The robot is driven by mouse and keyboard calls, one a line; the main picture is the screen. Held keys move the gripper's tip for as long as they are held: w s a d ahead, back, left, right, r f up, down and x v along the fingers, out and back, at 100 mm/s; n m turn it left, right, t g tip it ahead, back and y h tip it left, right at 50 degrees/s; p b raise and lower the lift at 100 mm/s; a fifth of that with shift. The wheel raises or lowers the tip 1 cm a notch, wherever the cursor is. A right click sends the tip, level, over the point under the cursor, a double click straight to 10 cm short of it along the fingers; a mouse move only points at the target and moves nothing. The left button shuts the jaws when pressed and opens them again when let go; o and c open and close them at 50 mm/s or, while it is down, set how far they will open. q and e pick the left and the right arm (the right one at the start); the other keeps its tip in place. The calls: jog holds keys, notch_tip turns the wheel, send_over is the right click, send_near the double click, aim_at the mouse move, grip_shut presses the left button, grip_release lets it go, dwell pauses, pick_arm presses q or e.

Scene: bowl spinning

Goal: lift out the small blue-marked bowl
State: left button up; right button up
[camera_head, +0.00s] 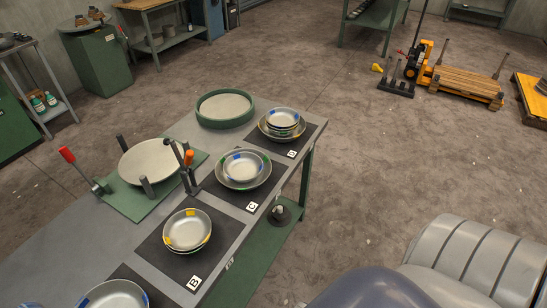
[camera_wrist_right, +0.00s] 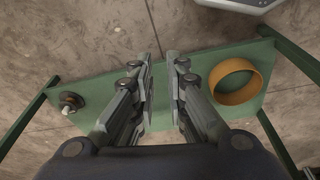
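In the head view, a small silver bowl with blue marks (camera_head: 243,166) sits inside a larger green-marked bowl (camera_head: 243,184) on the black mat with the letter C. Blue marks also show on the top bowl of the stack (camera_head: 283,116) on the mat with the letter D, and on a bowl (camera_head: 115,296) cut off at the bottom edge. My right gripper (camera_wrist_right: 159,58) shows only in the right wrist view, with a narrow gap between its fingers and nothing between them. It is over a green shelf, away from the bowls. My left gripper is not in view.
A yellow-marked bowl stack (camera_head: 187,230) stands on mat B. A round plate fixture (camera_head: 150,160) with upright posts and red and orange handles stands beside the mats. A green-rimmed round tray (camera_head: 225,108) is at the table's far end. An orange ring (camera_wrist_right: 235,81) lies on the shelf.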

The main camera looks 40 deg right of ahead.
jog(key=w+r+n+t+y+p, duration=0.1)
jog(key=w+r+n, duration=0.4)
jog(key=r, duration=0.6)
jog(key=w+r+n+y, duration=0.1)
jog(key=w+r+n, duration=0.1)
jog(key=w+r, duration=0.6)
jog(key=w+d+r+n+t, duration=0.1)
jog(key=w+d+r+n, duration=0.65)
jog(key=w+d, duration=0.3)
jog(key=w+d+r+n+t, duration=0.2)
jog(key=w+d+r+n, duration=0.55)
jog(key=w+d, duration=0.35)
jog(key=shift+m+y, duration=0.4)
jog(key=f+b, duration=0.1)
jog(key=w+f+b, duration=0.1)
jog(key=f+b, duration=0.3)
jog(key=shift+w+a, duration=0.2)
jog(key=shift+w, duration=0.15)
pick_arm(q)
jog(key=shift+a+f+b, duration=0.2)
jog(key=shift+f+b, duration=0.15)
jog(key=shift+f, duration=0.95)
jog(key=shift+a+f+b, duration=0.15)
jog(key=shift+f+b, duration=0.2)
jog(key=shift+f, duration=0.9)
pick_arm(e)
jog(key=shift+x, duration=0.85)
